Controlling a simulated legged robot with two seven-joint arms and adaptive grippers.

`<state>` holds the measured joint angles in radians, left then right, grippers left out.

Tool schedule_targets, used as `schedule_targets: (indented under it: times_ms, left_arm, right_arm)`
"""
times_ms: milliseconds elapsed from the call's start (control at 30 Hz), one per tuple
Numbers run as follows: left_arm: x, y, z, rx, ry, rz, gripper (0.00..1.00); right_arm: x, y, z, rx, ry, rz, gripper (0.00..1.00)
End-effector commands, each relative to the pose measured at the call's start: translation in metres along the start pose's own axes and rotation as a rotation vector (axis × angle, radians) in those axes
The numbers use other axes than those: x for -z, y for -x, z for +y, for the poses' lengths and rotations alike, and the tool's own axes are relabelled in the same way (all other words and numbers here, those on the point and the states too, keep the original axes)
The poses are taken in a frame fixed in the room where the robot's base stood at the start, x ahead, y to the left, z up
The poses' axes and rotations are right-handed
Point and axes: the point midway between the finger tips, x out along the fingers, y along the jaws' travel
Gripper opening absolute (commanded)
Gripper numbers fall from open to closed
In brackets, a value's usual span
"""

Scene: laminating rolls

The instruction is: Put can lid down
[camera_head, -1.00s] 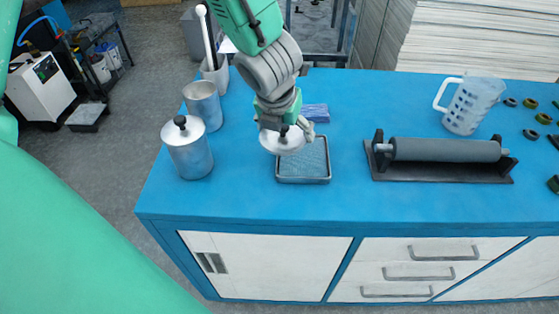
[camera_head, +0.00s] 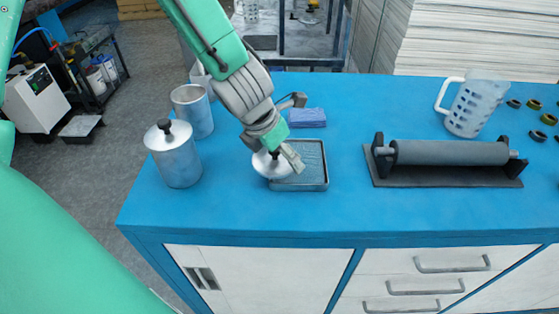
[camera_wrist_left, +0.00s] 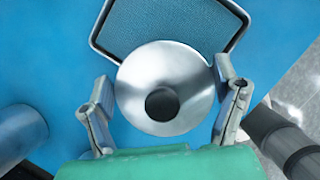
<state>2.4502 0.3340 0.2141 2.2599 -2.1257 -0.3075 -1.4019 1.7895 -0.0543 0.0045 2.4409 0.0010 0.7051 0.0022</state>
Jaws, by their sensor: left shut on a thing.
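A round silver can lid (camera_head: 267,168) with a black knob is in my left gripper (camera_head: 278,156). The lid overlaps the left edge of a grey-framed tray (camera_head: 312,184) with a blue-grey pad. In the left wrist view the lid (camera_wrist_left: 190,72) lies between the two fingers (camera_wrist_left: 163,100), with its knob facing the camera. The tray (camera_wrist_left: 99,22) is just beyond it. Whether the lid touches the tray or table is unclear. An open metal can (camera_head: 193,114) stands upright at the back left, and a lidded can (camera_head: 176,160) stands in front of it. My right gripper is out of view.
A blue folded cloth (camera_head: 307,117) lies behind the tray. A dark roller on a stand (camera_head: 450,152) and a clear jug (camera_head: 474,106) stand to the right. Small rings lie at the far right. The blue table (camera_head: 250,222) is clear in front of the tray.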

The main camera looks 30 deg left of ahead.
Motion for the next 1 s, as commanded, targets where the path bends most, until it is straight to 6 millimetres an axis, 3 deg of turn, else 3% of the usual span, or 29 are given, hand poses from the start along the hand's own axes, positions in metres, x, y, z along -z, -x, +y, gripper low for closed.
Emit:
schedule_targets:
  times_ms: [100, 500, 533, 567, 600, 1000]
  left_arm:
    - [0.006, -0.014, 0.002, 0.003, 0.003, 0.0, 0.62]
    - [0.007, -0.018, 0.002, 0.0, 0.001, -0.002, 0.62]
    - [0.007, -0.018, 0.002, 0.0, 0.001, -0.001, 0.85]
    - [0.007, -0.017, 0.001, -0.001, 0.001, -0.001, 0.96]
    - [0.006, -0.017, 0.001, -0.001, 0.001, -0.001, 1.0]
    - [0.004, -0.007, 0.002, 0.0, 0.001, -0.003, 1.0]
  right_arm:
    - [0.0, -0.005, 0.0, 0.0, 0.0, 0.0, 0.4]
    - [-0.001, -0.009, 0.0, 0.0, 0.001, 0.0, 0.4]
    - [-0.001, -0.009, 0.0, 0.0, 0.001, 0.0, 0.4]
    - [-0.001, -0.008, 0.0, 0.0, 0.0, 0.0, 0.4]
    - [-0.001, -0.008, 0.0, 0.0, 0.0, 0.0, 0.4]
    - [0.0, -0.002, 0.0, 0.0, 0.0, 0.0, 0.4]
